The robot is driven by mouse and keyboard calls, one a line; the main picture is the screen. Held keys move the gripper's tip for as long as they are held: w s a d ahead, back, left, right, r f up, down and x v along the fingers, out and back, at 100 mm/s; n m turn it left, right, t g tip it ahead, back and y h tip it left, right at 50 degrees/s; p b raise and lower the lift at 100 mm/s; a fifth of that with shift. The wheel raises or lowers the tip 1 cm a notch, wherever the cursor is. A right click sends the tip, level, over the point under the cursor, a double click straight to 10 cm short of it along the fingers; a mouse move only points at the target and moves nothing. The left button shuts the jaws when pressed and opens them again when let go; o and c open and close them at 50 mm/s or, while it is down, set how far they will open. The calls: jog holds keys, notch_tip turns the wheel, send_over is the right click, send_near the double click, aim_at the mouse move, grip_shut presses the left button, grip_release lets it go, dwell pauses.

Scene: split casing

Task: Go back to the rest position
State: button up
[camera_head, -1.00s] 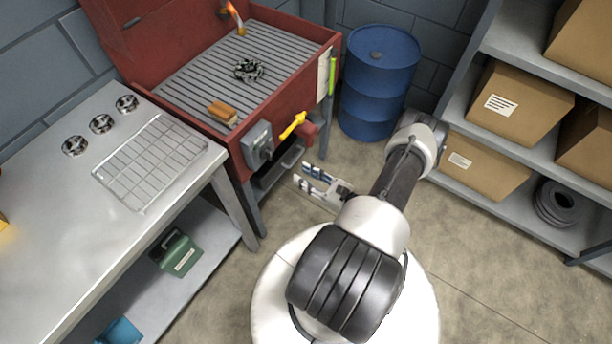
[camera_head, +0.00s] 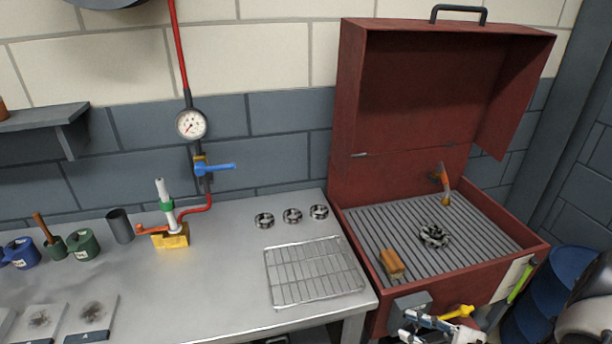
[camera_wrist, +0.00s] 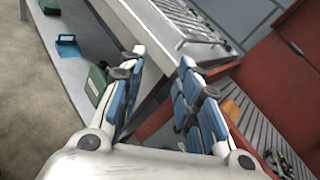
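My gripper (camera_head: 425,328) is at the bottom edge of the head view, just in front of the red parts washer (camera_head: 380,322). Part of it is cut off by the frame. In the wrist view my gripper (camera_wrist: 162,58) shows two fingers with blue pads. They stand apart with nothing between them. Part of my white arm shows at the lower right corner of the head view.
The washer's lid is up; a brown-orange block (camera_head: 392,264) and a dark metal part (camera_head: 435,236) lie on its slatted floor. A steel bench (camera_head: 215,300) holds a wire rack (camera_head: 315,272) and several rings. A blue barrel (camera_head: 545,290) stands right.

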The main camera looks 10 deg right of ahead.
jog(key=s+a+r+n+g+h, duration=0.35)
jog(key=a+r+n+g, duration=0.85)
jog(key=a+r, duration=0.4)
jog(key=s+a+r+n+t+h, duration=0.3)
jog(key=s+r+n+t+h, duration=0.2)
jog(key=s+r+n+h, duration=0.3)
jog(key=shift+s+a+r+n, duration=0.15)
jog(key=shift+s+r+n, duration=0.8)
jog(key=shift+s+n, duration=0.75)
jog(key=shift+w, duration=0.1)
jog(key=shift+c, duration=0.3)
